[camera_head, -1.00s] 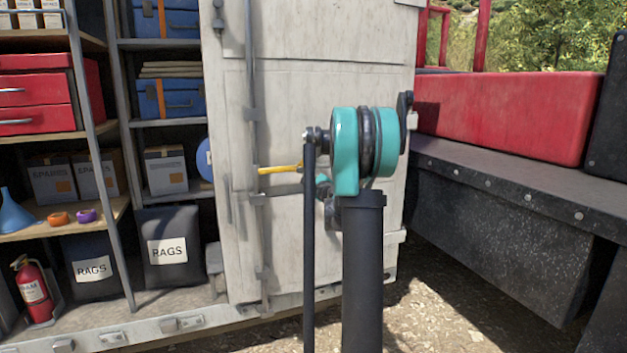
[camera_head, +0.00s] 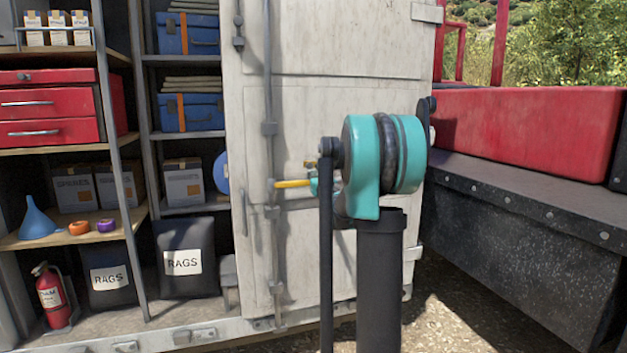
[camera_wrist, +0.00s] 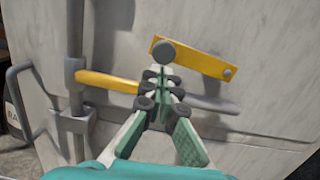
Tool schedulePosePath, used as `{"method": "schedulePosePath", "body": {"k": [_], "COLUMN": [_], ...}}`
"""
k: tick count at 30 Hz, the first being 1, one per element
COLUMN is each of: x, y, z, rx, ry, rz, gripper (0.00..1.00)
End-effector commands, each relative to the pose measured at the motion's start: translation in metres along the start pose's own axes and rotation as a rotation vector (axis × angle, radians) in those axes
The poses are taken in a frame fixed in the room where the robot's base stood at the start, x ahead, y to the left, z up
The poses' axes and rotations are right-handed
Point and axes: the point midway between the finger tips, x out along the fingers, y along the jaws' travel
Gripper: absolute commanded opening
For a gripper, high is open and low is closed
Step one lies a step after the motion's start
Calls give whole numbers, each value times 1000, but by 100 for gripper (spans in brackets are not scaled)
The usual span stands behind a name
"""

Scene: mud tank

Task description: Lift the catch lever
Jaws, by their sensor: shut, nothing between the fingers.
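The catch lever (camera_wrist: 200,60) is a yellow plate on the pale door in the wrist view, with a pivot at its right end and a dark round knob at its left. It slopes with the knob end higher. It shows small beside my arm in the head view (camera_head: 311,163). A handle bar with a yellow grip (camera_wrist: 108,82) runs below it, partly hidden behind my fingers. My gripper (camera_wrist: 163,72) is shut and empty, its tips at or just below the knob; I cannot tell if they touch. In the head view my arm mostly hides the gripper.
A vertical rod (camera_head: 268,128) runs down the door (camera_head: 340,100). Open shelves (camera_head: 90,150) with boxes and bags stand to the left. A red block (camera_head: 530,130) and dark ledge (camera_head: 520,200) are to the right. Bare ground shows below.

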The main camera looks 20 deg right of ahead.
Motion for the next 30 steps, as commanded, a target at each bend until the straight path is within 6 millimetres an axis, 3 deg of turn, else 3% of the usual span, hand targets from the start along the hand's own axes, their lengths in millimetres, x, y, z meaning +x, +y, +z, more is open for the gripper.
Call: {"method": "schedulePosePath", "body": {"k": [7, 14, 24, 30], "x": [-1, -8, -73, -99], "y": [0, -2, -2, -3], "z": [-9, -43, -40, -40], "rx": [-2, 1, 0, 0], "ry": [0, 0, 0, 0], "rz": [1, 3, 2, 1], "gripper": [0, 0, 0, 0]}}
